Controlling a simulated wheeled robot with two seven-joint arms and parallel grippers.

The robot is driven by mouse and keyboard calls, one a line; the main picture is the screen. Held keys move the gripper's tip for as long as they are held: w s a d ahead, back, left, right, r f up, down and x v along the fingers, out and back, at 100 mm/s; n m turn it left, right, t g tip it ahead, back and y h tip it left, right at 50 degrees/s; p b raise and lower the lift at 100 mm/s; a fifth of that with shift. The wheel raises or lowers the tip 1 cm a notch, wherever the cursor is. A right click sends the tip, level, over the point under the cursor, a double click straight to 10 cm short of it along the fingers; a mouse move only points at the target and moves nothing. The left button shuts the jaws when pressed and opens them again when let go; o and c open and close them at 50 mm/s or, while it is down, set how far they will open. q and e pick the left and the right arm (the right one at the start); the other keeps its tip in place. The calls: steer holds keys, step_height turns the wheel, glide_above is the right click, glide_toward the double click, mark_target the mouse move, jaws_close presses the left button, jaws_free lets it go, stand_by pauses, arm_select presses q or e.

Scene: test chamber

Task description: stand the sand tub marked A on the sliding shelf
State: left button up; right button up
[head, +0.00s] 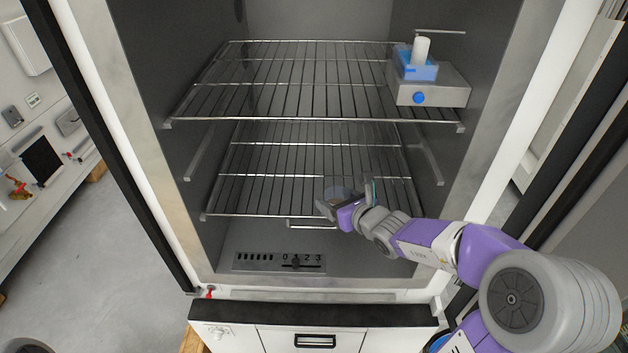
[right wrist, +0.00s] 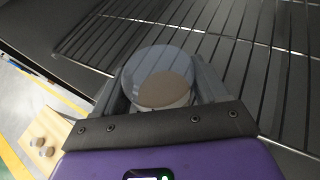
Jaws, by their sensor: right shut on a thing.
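A clear round tub with brown sand in it (right wrist: 160,88) is between the fingers of my right gripper (head: 346,196). The gripper is shut on it. In the head view the tub (head: 338,190) is small and partly hidden by the gripper. No letter A can be read on it. The lower wire shelf (head: 262,195) has a bar along its front edge, and the tub is over its front right part. I cannot tell whether the tub touches the wires. My left gripper is not in view.
A grey box with a blue knob (head: 432,95) stands at the upper shelf's right, carrying a blue holder with a white cylinder (head: 421,50). The cabinet's side walls are close on both sides. The lower shelf's left and middle are clear. A numbered slider panel (head: 280,262) is below.

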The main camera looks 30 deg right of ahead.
steer(key=p, duration=0.2)
glide_above(314, 194)
steer(key=s, duration=0.1)
steer(key=shift+s+a+r, duration=0.1)
steer(key=shift+w, duration=0.6)
step_height(314, 194, down, 4)
steer(key=shift+r, duration=0.2)
steer(key=shift+s, duration=0.1)
steer(key=shift+f, duration=0.1)
steer(key=o, duration=1.1)
